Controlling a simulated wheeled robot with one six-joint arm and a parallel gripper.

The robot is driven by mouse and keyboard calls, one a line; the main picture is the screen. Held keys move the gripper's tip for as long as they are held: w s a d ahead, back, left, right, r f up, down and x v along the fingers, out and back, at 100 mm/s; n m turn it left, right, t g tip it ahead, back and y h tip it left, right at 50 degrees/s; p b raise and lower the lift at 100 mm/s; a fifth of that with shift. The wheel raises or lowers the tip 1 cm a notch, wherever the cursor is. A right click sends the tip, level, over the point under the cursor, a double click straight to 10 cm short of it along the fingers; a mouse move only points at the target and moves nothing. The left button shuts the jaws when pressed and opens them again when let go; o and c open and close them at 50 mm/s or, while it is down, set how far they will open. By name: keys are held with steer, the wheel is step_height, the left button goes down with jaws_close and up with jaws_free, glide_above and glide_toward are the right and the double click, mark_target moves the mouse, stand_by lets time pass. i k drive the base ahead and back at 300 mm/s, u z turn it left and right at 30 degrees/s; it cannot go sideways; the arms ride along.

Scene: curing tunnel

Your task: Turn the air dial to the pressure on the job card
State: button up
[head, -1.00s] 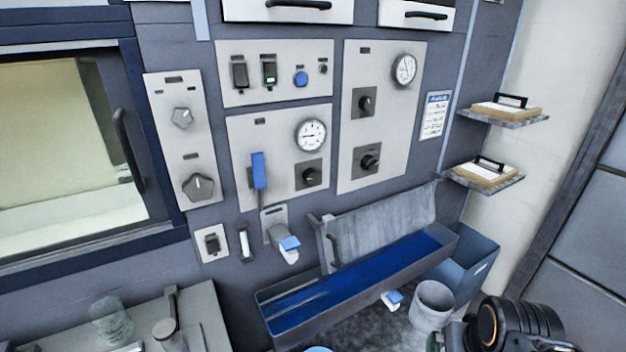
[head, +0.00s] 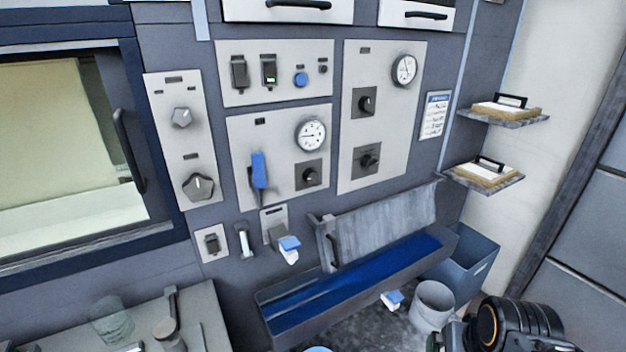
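Two panels carry a round gauge and black knobs; their labels are too small to read, so I cannot tell which knob is the air dial. The middle panel (head: 283,190) has a white gauge (head: 311,134), one black knob (head: 311,176) below it and a blue lever (head: 259,168) at left. The right panel (head: 385,165) has a gauge (head: 404,69) and two black knobs, an upper one (head: 366,103) and a lower one (head: 368,160). A white card with a blue header (head: 434,115) hangs right of the panels; its text is unreadable. My gripper's fingers are not in view.
Part of my arm (head: 513,325) shows at bottom right, well away from the panels. Below the panels sits a trough with a blue bed (head: 350,282) and a raised grey lid (head: 384,226). Two shelves with clipboards (head: 485,174) stick out at right. A window (head: 65,150) is at left.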

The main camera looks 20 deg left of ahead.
mark_target(310, 176)
steer(key=u, duration=0.65)
steer(key=k, duration=0.2)
steer(key=u, duration=0.6)
steer(key=i, duration=0.5)
steer(key=u, duration=0.05)
